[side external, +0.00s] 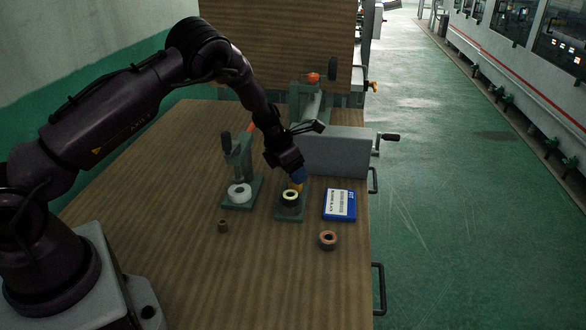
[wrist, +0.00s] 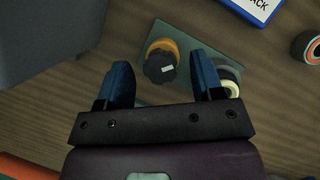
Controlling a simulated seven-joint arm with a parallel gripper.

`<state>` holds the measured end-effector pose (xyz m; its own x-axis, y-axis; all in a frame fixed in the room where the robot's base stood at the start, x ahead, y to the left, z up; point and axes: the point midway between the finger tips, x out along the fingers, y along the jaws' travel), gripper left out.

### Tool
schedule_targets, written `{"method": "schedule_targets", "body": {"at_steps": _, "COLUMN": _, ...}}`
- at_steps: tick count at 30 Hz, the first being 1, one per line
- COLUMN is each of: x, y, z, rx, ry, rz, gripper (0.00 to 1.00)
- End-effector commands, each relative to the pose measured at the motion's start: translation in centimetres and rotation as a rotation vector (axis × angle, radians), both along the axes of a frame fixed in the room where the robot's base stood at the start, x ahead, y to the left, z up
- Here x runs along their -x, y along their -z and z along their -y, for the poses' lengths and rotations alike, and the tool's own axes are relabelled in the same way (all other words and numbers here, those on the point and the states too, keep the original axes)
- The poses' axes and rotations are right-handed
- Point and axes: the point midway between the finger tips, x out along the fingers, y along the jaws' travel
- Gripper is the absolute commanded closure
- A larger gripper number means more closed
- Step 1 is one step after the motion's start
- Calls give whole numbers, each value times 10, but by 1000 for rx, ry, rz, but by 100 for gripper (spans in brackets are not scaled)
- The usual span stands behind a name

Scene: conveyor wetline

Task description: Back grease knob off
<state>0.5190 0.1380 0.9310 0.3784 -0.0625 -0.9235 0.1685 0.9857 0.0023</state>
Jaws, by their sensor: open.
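The grease knob (wrist: 160,66) is a dark, lobed cap with a small pale mark on it. It sits on a yellow-orange grease cup (wrist: 163,46), on a green base plate (wrist: 193,48). The cup also shows in the side view (side external: 297,186) as a yellow patch, with the knob hidden behind my fingers there. My gripper (wrist: 159,62) has blue fingers, open, one to each side of the knob in the wrist view. I see a gap on both sides, and no contact. My gripper also shows above the cup in the side view (side external: 299,176).
A cream-and-black ring (wrist: 229,81) is on the same plate, close to my right finger. A blue-and-white box (side external: 340,204), an orange-rimmed roll (side external: 328,240) and a small brown ring (side external: 223,226) lie nearby. A clamp stand (side external: 240,165) and a grey block (side external: 335,153) flank my gripper.

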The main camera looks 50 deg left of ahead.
Motion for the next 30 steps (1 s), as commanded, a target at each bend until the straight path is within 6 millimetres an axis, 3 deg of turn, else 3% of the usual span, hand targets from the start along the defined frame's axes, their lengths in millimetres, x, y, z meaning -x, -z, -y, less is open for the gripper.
{"method": "schedule_targets", "body": {"at_steps": 5, "x": 0, "y": 0, "z": 0, "rx": 0, "ry": -1, "rz": 0, "gripper": 41}}
{"method": "schedule_targets", "body": {"at_steps": 11, "x": 0, "y": 0, "z": 0, "rx": 0, "ry": 0, "rz": 0, "gripper": 87}}
{"method": "schedule_targets", "body": {"at_steps": 22, "x": 0, "y": 0, "z": 1, "rx": 0, "ry": -45, "rz": -1, "gripper": 88}}
{"method": "schedule_targets", "body": {"at_steps": 30, "x": 0, "y": -1, "z": 3, "rx": -1, "ry": -215, "rz": -1, "gripper": 88}}
